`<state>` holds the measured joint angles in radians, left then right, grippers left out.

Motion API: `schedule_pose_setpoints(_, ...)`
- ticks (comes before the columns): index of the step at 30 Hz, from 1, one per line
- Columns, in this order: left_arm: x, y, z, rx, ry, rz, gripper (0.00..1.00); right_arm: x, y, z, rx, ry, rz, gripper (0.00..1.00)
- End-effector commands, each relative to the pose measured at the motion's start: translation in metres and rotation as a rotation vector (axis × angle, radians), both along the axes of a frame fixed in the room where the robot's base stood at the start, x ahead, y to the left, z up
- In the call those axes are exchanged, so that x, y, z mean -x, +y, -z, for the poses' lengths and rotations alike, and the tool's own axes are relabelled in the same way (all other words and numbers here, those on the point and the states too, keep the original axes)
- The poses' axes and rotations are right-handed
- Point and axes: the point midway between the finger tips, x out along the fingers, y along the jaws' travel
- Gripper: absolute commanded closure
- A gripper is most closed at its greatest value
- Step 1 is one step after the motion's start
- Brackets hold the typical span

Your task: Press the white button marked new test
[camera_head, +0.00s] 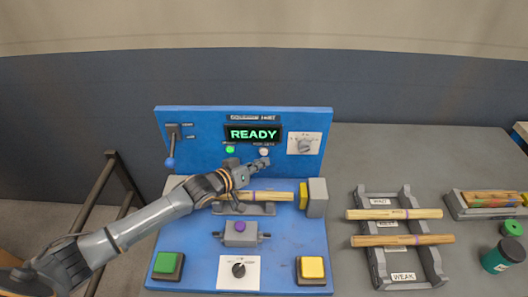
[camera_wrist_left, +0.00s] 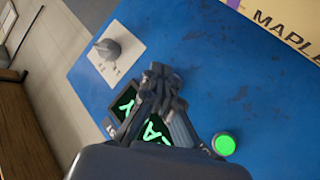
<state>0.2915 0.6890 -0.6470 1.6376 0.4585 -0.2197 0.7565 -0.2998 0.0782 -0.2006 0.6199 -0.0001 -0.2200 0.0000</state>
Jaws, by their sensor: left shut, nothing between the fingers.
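The white button (camera_head: 264,152) is a small pale round on the blue upright panel (camera_head: 190,150), under the right end of the display (camera_head: 253,134), which reads READY in green. The lettering above the button is too small to read surely. My left gripper (camera_head: 263,162) is shut and empty, its tips just below the button in the head view; I cannot tell whether they touch it. In the left wrist view the shut fingers (camera_wrist_left: 160,85) stand in front of the panel and partly cover the display (camera_wrist_left: 124,104). The button does not show there. My right gripper is out of view.
A green lamp (camera_head: 230,149) is left of the button, a grey knob (camera_head: 305,146) right, a blue-tipped lever (camera_head: 170,162) far left. A wooden rod (camera_head: 270,196) lies in the fixture below my gripper. Green (camera_head: 167,265) and yellow (camera_head: 312,268) buttons sit in front.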

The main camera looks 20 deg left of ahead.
Motion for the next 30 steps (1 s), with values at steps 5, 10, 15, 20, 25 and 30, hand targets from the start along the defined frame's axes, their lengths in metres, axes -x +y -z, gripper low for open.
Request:
schedule_pose_setpoints(5, 0.018, -0.006, -0.004, 0.003, 0.002, 0.000, 1.00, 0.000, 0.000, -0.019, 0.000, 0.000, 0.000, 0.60)
schedule_pose_setpoints(10, 0.034, -0.010, -0.003, 0.003, 0.003, 0.001, 1.00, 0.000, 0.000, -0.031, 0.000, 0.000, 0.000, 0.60)
schedule_pose_setpoints(15, 0.043, -0.013, -0.002, 0.001, 0.001, 0.000, 1.00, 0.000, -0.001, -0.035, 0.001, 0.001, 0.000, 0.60)
schedule_pose_setpoints(20, 0.044, -0.013, -0.001, 0.000, -0.001, 0.000, 1.00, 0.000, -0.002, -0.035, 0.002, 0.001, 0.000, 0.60)
schedule_pose_setpoints(25, 0.044, -0.013, -0.001, 0.000, 0.000, 0.000, 1.00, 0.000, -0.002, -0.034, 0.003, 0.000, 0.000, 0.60)
schedule_pose_setpoints(30, 0.044, -0.012, -0.001, 0.000, 0.000, 0.000, 1.00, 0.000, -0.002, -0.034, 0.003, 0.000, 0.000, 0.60)
